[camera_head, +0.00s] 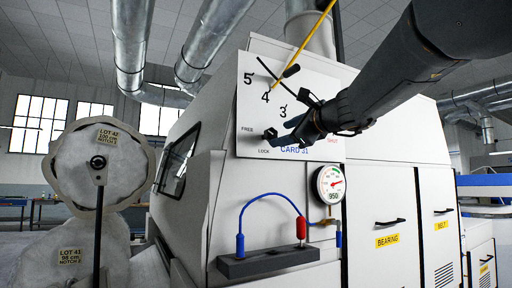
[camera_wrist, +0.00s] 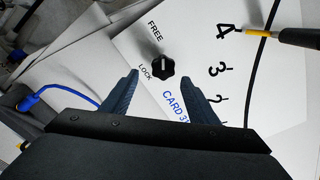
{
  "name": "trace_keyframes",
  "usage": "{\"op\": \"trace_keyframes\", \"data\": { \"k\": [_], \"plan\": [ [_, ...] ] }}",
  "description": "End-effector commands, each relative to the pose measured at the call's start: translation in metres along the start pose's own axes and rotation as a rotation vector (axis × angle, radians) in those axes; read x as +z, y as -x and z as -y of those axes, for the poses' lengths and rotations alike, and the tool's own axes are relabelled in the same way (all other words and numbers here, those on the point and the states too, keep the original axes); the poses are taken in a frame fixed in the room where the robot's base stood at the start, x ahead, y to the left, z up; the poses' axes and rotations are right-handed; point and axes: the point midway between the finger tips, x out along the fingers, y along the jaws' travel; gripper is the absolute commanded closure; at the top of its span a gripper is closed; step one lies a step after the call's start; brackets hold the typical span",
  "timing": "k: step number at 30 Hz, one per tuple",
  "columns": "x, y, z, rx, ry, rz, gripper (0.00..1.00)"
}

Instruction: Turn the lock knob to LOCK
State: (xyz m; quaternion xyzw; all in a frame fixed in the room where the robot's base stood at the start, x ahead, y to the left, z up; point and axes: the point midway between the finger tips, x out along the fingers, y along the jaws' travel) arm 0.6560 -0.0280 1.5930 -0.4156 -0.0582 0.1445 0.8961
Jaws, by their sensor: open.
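The black lock knob (camera_wrist: 162,67) sits on a white panel (camera_wrist: 190,45), between the printed words FREE and LOCK. It is lobed, with a small pale mark on its face whose direction is hard to read. In the head view the knob (camera_head: 269,133) shows beside the FREE and LOCK labels. My gripper (camera_wrist: 159,78) is open. In the wrist view its two fingers appear on either side and below the knob, with no clear contact. In the head view my gripper (camera_head: 284,131) is just right of the knob, at the panel.
A yellow lever (camera_head: 315,38) with a black grip crosses the numbered scale above my gripper. Below are a gauge (camera_head: 331,184) and a blue cable (camera_head: 265,197) on a dark block (camera_head: 268,262) with a red plug (camera_head: 301,228). Large wrapped rolls (camera_head: 100,165) stand at left.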

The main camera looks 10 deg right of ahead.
Motion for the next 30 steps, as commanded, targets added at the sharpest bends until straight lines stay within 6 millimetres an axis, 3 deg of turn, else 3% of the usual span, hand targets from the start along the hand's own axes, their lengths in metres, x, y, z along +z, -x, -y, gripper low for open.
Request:
{"op": "trace_keyframes", "data": {
  "k": [5, 18, 30],
  "plan": [
    [0.006, -0.010, 0.008, -0.013, -0.020, 0.013, 0.46],
    [0.006, -0.070, 0.007, -0.011, -0.016, 0.011, 0.46],
    [0.006, -0.077, 0.005, -0.011, -0.016, 0.012, 0.46]
  ]
}}
